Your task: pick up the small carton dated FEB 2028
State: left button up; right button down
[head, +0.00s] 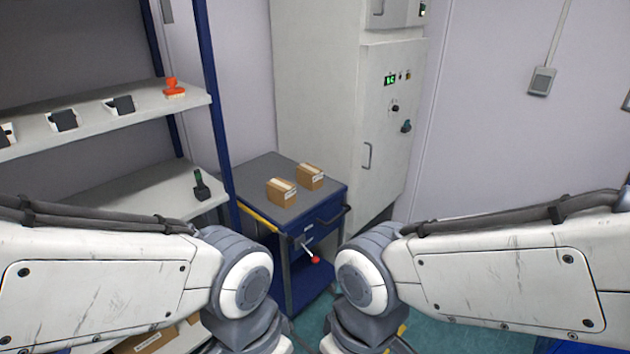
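Two small brown cartons stand on the dark top of a blue cart (248,178). The left carton (281,192) is nearer to me, and the right carton (311,177) is a little farther back, with a small space between them. Each has a pale strip on top and a small white label on its front. The print is too small to read, so I cannot tell which one is dated FEB 2028. Both of my arms reach in from the sides at the bottom of the head view. Their grippers are out of the picture below.
A shelf rack (190,98) with a blue post stands left of the cart, holding dark devices and an orange-red object (174,88). A tall grey cabinet (385,140) stands behind the cart. A red-knobbed lever (315,260) sticks out at the cart's front.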

aim_at(281, 192)
jog(key=z, duration=0.35)
jog(key=i, duration=1.25)
jog(key=u, duration=0.95)
jog(key=i, duration=0.6)
jog(key=u, duration=0.75)
